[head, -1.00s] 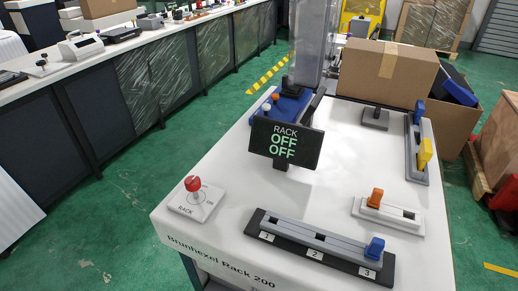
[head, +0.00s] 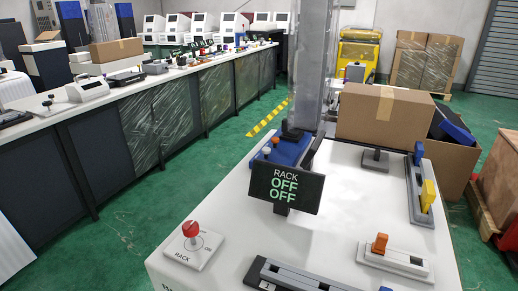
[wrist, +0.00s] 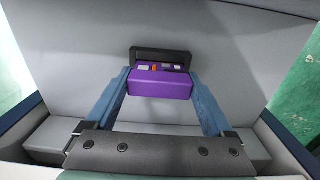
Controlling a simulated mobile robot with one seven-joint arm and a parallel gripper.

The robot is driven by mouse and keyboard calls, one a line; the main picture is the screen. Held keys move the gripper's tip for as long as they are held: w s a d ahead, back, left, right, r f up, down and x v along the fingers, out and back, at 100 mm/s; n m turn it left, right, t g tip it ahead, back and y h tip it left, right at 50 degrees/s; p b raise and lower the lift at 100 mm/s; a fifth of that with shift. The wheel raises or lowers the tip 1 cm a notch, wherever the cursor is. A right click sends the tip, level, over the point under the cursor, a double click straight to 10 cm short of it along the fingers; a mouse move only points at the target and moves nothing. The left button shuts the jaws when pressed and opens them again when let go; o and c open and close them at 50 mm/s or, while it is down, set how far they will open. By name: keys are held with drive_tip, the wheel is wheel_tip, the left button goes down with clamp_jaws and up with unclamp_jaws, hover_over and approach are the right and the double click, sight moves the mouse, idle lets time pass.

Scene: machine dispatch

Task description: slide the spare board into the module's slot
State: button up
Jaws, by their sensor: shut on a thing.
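In the wrist view, my gripper (wrist: 161,82) has its two blue fingers on either side of a purple block-like piece (wrist: 160,86), which looks like the spare board, and is shut on it. Just behind the purple piece is a dark rectangular frame (wrist: 160,55) on a pale grey surface, which looks like the module's slot. Small white and orange parts show between the purple top and the frame. How far the board is inside the frame, if at all, I cannot tell. The head view shows neither my gripper nor the board.
In the head view, a white rack table (head: 225,225) carries a sign reading RACK OFF OFF (head: 285,187), a red knob (head: 191,229), and yellow (head: 428,195) and orange (head: 380,243) levers. A cardboard box (head: 385,115) stands behind. A long bench (head: 110,95) runs along the left; green floor lies between.

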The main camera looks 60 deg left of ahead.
drive_tip(key=shift+f+b, duration=0.35)
drive_tip(key=shift+f, duration=0.35)
drive_tip(key=o, duration=1.1)
drive_tip(key=shift+r, duration=0.1)
wheel_tip(320, 180, up, 13)
drive_tip(key=p, duration=0.4)
